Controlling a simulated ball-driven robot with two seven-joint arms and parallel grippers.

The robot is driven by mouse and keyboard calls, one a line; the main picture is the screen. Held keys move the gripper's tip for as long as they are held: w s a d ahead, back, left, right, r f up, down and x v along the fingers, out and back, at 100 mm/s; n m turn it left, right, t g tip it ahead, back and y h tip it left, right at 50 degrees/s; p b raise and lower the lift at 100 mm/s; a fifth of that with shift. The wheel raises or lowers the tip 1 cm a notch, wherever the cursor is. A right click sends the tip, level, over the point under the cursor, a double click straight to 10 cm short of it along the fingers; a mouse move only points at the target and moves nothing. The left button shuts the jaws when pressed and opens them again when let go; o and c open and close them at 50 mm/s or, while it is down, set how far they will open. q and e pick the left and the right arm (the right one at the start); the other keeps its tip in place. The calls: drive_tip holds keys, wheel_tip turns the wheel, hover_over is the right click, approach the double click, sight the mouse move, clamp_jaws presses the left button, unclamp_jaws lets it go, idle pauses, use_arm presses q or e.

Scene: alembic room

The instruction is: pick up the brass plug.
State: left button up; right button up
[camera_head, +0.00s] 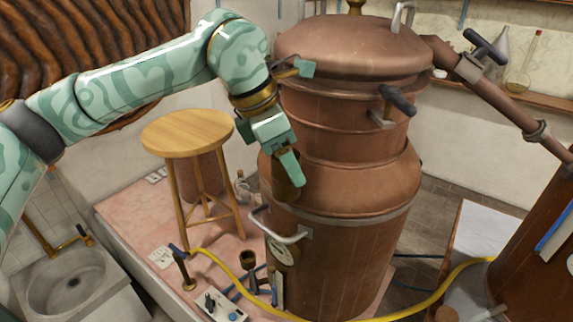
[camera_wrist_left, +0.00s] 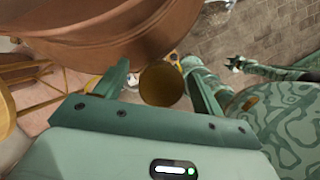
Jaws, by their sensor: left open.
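The brass plug (camera_head: 287,183) shows in the head view as a dark brass cylinder against the side of the copper still, partly covered by a finger. In the left wrist view the plug (camera_wrist_left: 162,84) is a round brass disc between the two fingers. My left gripper (camera_head: 285,165) is open at the plug, with one finger in front of it in the head view. In the left wrist view my left gripper (camera_wrist_left: 157,86) has a finger on either side of the disc, with no clear contact. I cannot tell what, if anything, supports the plug.
The large copper still (camera_head: 345,190) stands right beside my left gripper, with a metal handle (camera_head: 282,228) below. A wooden stool (camera_head: 188,135) stands left. A yellow hose (camera_head: 222,262) crosses the pink platform (camera_head: 135,222). A sink (camera_head: 72,285) is at lower left.

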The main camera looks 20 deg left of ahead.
use_arm(q)
drive_tip(key=shift+s+r, duration=0.1)
drive_tip(key=shift+s, duration=0.1)
drive_tip(key=c, duration=1.1)
drive_tip(key=shift+c, duration=0.2)
drive_tip(key=shift+w+r, duration=0.1)
drive_tip(key=shift+r, duration=0.4)
wheel_tip(320, 180, up, 2)
drive_tip(key=shift+r+b, duration=0.25)
drive_tip(key=shift+b, duration=0.2)
drive_tip(key=s+r+b, duration=0.2)
drive_tip(key=s+r, duration=0.7)
drive_tip(key=s, duration=0.5)
drive_tip(key=shift+a+r, duration=0.15)
drive_tip(key=shift+r, duration=0.15)
